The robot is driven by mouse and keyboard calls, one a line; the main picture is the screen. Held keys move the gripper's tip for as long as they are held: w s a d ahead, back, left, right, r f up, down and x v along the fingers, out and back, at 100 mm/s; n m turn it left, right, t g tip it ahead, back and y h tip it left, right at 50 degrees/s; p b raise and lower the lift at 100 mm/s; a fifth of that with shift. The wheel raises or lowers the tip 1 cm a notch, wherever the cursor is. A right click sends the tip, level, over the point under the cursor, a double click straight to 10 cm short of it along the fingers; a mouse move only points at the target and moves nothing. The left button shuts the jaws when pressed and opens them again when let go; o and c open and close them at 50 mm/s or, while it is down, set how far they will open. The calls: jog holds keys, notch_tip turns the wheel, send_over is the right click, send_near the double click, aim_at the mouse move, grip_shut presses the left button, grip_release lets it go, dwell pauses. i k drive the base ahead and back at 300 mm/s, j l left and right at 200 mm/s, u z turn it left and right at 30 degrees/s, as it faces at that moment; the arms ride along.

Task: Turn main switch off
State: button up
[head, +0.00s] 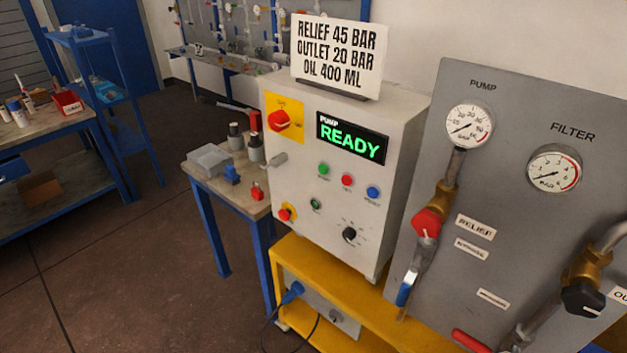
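The main switch (279,121) is a red rotary knob on a yellow plate at the upper left of the white control box (384,221). Its handle looks roughly level or slightly tilted; the small labels around it are too blurred to read. The display (352,139) to its right reads "PUMP READY" in green. Below are green, red and blue buttons, a black rotary knob (349,234) and a red button on yellow (285,214) at the lower left. My gripper is not in view.
The box stands on a yellow frame (377,313). A grey panel (520,240) with gauges, valves and pipes stands close at right. A blue-legged table (203,177) with small items stands behind left. Open floor (140,270) lies at left.

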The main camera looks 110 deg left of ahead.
aim_at(278, 120)
jog(key=u, duration=3.55)
